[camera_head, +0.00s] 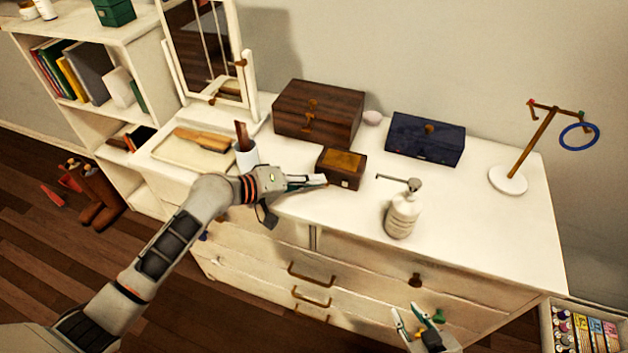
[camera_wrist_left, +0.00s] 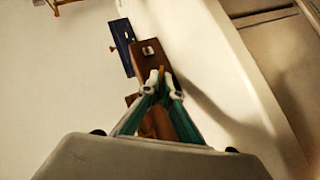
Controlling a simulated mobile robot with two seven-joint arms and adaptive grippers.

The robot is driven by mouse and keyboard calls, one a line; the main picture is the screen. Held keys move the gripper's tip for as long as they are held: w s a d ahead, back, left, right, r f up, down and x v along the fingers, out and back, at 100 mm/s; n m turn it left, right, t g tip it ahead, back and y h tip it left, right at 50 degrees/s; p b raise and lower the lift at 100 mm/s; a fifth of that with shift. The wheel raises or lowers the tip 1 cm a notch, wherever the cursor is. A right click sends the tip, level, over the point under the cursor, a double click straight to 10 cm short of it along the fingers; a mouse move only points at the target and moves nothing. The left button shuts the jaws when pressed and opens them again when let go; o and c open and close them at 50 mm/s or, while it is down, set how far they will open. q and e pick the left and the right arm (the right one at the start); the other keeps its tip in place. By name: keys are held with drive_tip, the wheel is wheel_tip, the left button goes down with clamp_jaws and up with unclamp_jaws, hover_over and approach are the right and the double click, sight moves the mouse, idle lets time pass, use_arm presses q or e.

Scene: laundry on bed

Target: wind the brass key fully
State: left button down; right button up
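A small dark wooden box (camera_head: 341,167) with a lighter top panel stands near the dresser's middle. In the left wrist view the box (camera_wrist_left: 146,62) lies just beyond my fingertips, with a small pale plate on its side. My left gripper (camera_head: 324,181) reaches the box's left front side. My right gripper (camera_head: 420,322) is open and empty in front of the drawers.
A white pump bottle (camera_head: 402,212) stands right of the small box. A larger wooden chest (camera_head: 318,112), a dark blue box (camera_head: 425,139) and a cup (camera_head: 246,156) stand nearby. A stand (camera_head: 508,180) with a blue ring is at the right. The dresser top's right front is clear.

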use_arm(q)
drive_tip(key=m+y, duration=0.1)
drive_tip(key=y, duration=0.1)
drive_tip(key=shift+s+d+r+m+y, duration=0.1)
drive_tip(key=shift+d+r+m+y, duration=0.2)
drive_tip(key=shift+r+m+y, duration=0.1)
drive_tip(key=shift+d+r+m+y, duration=0.1)
drive_tip(key=shift+d+m+y, duration=0.15)
drive_tip(key=shift+m+y, duration=0.6)
drive_tip(key=shift+s+y, duration=0.1)
drive_tip(key=shift+y, duration=0.25)
drive_tip(key=c, duration=2.3)
unclamp_jaws()
drive_tip(key=v, duration=1.2)
drive_tip(key=shift+s, duration=0.15)
